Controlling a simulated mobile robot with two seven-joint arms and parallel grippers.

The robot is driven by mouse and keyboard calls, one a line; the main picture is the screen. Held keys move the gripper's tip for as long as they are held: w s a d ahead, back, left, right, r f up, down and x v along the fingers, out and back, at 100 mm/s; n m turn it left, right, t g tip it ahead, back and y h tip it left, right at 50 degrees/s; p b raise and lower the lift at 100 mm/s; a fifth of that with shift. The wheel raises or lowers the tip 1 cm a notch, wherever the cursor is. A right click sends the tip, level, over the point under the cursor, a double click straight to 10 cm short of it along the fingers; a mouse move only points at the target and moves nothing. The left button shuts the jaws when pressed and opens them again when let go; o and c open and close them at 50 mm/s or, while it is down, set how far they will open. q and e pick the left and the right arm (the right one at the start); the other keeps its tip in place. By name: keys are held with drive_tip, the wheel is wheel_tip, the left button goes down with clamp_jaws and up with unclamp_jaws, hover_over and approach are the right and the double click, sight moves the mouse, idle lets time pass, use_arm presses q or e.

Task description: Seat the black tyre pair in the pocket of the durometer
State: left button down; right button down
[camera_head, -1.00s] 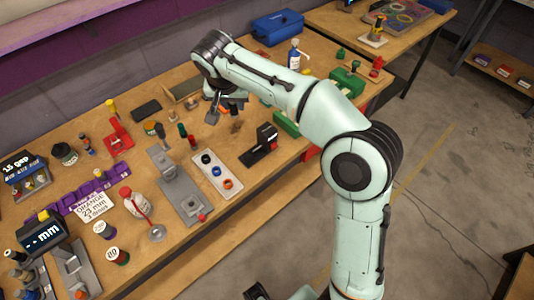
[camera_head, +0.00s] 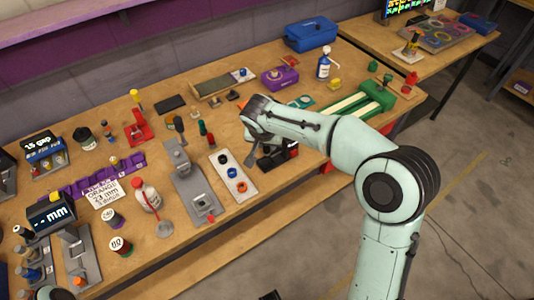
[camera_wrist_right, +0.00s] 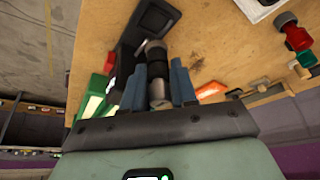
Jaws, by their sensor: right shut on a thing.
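The black durometer (camera_head: 277,158) stands on the bench, partly covered by my right forearm. In the right wrist view its black base with a square pocket (camera_wrist_right: 158,17) lies just beyond my fingertips. My right gripper (camera_wrist_right: 158,82) is shut on the black tyre pair (camera_wrist_right: 155,66), which shows as a dark band between grey ends. The held pair is close to the pocket end of the base; I cannot tell whether they touch. In the head view my right gripper (camera_head: 252,148) is beside the durometer, mostly hidden by its wrist. My left gripper is out of view.
A white strip (camera_head: 240,172) with black, blue and orange rings lies left of the durometer. A grey fixture (camera_head: 187,180) is further left. A green block with pale strips (camera_head: 357,104) is to the right. An orange piece (camera_wrist_right: 211,89) lies near the gripper.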

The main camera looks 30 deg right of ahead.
sight(267, 152)
drive_tip(key=shift+f, duration=2.4)
drive_tip(key=shift+b, duration=0.35)
drive_tip(key=shift+f, duration=0.2)
drive_tip(key=c, duration=0.9)
unclamp_jaws()
drive_tip(key=shift+r, duration=0.1)
drive_tip(key=shift+r, duration=0.1)
drive_tip(key=shift+r, duration=0.25)
drive_tip(key=p+v, duration=0.1)
drive_tip(key=v, duration=1)
drive_tip(key=shift+s+a+r, duration=0.15)
drive_tip(key=shift+r, duration=0.1)
